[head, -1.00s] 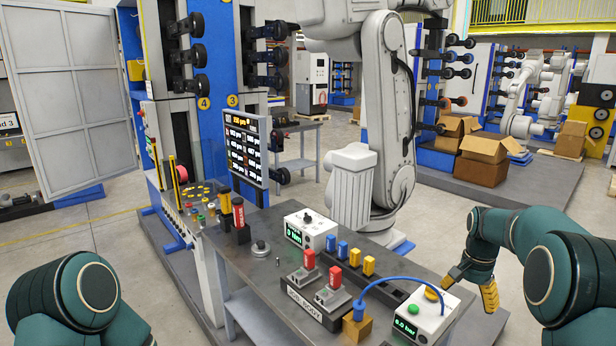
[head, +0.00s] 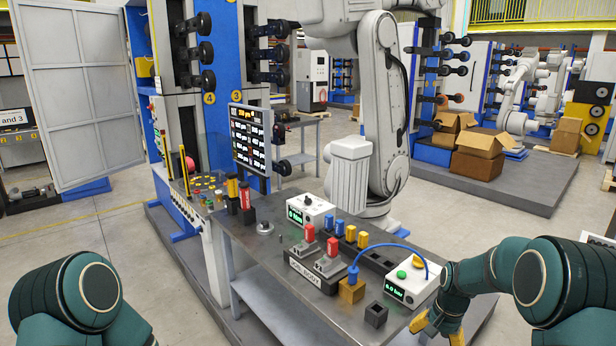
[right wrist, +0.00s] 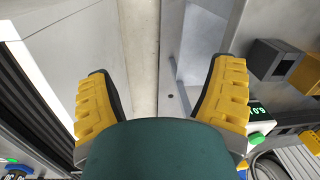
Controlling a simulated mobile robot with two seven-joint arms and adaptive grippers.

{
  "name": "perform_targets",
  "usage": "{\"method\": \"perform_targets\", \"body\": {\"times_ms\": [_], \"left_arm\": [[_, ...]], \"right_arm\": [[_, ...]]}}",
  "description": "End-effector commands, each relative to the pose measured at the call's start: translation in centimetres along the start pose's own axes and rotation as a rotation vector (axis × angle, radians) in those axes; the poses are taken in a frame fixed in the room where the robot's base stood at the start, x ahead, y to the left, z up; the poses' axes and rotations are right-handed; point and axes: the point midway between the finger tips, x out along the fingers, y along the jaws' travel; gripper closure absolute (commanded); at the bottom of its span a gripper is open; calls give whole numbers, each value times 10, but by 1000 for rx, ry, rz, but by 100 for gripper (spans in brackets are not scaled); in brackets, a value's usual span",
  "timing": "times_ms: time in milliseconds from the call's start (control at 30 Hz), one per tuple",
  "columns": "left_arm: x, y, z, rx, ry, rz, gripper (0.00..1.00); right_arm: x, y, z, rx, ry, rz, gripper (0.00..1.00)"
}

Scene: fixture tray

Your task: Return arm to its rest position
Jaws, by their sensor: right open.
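My right arm (head: 490,275) comes in from the right in the head view. Its gripper (head: 437,325) has yellow fingers and hangs low beside the table's right front edge. In the right wrist view the two yellow fingers (right wrist: 163,98) stand wide apart with nothing between them. The gripper is open and empty, beside the table and apart from the white box with the green display (head: 412,284). My left arm (head: 75,300) shows at the lower left in the head view; its gripper is outside the picture.
The grey table (head: 290,262) holds red blocks on a fixture (head: 316,266), a brass-coloured block with a blue hose (head: 352,290), a dark square socket (head: 376,314) and another white box (head: 305,212). A large grey robot arm (head: 385,110) stands behind it. Open floor lies right of the table.

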Motion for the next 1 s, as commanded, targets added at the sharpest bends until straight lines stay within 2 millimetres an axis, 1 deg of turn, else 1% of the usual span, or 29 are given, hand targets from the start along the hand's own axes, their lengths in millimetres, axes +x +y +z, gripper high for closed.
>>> {"method": "perform_targets", "body": {"times_ms": [33, 67, 100, 167, 200, 267, 300, 367, 400, 500, 533, 600, 700, 800, 1000], "left_arm": [[4, -2, 1, 0, -2, 0, 53], [6, -2, 2, 1, -2, 0, 53], [8, -3, 2, 1, -4, -1, 53], [11, -4, 4, 1, -5, -1, 53], [14, -5, 4, 2, -6, -1, 53], [18, -6, 5, 2, -8, -1, 53], [20, -7, 6, 2, -9, -2, 53], [24, -8, 7, 3, -10, -2, 53], [26, -9, 8, 3, -11, -2, 53], [30, -10, 9, 4, -13, -2, 53], [30, -11, 9, 4, -13, -2, 53], [32, -11, 10, 4, -14, -3, 53], [33, -12, 10, 5, -15, -3, 53], [33, -12, 10, 5, -15, -3, 53], [33, -12, 10, 5, -15, -3, 53]], "right_arm": [[27, -2, 19, -36, -15, -14, 17], [41, -4, 31, -62, -18, -26, 17], [61, -8, 48, -96, -21, -44, 17], [89, -11, 77, -151, -25, -73, 17], [107, -13, 99, -189, -27, -94, 17], [130, -15, 134, -242, -28, -126, 17], [144, -15, 157, -278, -28, -147, 17], [159, -15, 192, -330, -25, -177, 17], [166, -13, 214, -361, -22, -196, 17], [176, -8, 260, -425, -14, -236, 17], [177, -7, 271, -441, -11, -246, 17], [178, -4, 292, -469, -4, -264, 17], [177, -1, 308, -494, 4, -279, 17], [176, 0, 313, -502, 9, -286, 17], [176, 0, 313, -503, 10, -286, 17]]}}
